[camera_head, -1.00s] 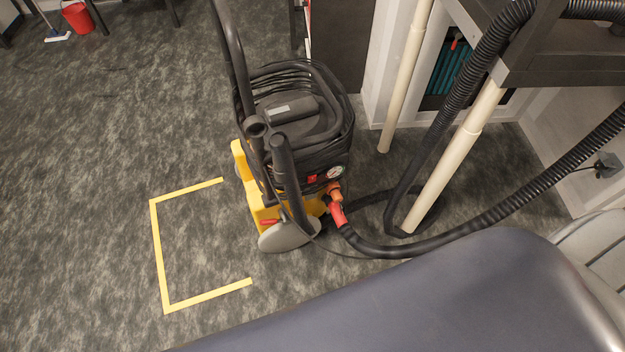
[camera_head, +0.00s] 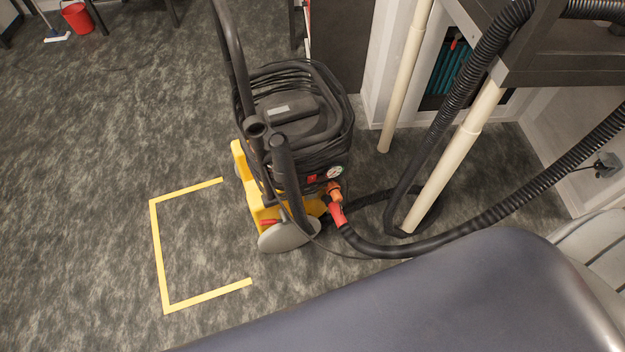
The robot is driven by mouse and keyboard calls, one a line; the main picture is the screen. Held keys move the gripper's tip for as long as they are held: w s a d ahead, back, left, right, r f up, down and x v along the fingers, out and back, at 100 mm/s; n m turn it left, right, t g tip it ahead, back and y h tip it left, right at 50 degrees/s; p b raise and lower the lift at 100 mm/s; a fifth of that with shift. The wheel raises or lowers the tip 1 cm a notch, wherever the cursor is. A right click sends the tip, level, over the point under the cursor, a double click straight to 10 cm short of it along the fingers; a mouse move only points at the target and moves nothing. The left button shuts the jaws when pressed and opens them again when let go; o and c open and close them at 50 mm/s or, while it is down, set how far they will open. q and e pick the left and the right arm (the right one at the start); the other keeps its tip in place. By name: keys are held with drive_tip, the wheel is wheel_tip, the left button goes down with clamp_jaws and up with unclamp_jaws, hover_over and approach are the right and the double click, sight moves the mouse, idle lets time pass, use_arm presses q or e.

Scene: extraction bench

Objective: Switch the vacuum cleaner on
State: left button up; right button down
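The vacuum cleaner (camera_head: 290,109) stands upright on the floor near the middle of the head view. It has a black body with a cable coiled around its top, a yellow base (camera_head: 247,185) and grey wheels. A round dial (camera_head: 335,172) and a small red part (camera_head: 312,179) sit low on its body. I cannot tell which part is the switch or whether the cleaner is running. A red and orange connector (camera_head: 336,207) joins a black hose (camera_head: 440,238) to it. Neither of my grippers is in view.
A yellow tape outline (camera_head: 159,250) lies on open floor to the left. A dark table (camera_head: 560,55) with cream legs (camera_head: 450,165) stands at right. A socket with a plug (camera_head: 606,166) is on the right wall. A red bucket (camera_head: 78,18) is far at top left.

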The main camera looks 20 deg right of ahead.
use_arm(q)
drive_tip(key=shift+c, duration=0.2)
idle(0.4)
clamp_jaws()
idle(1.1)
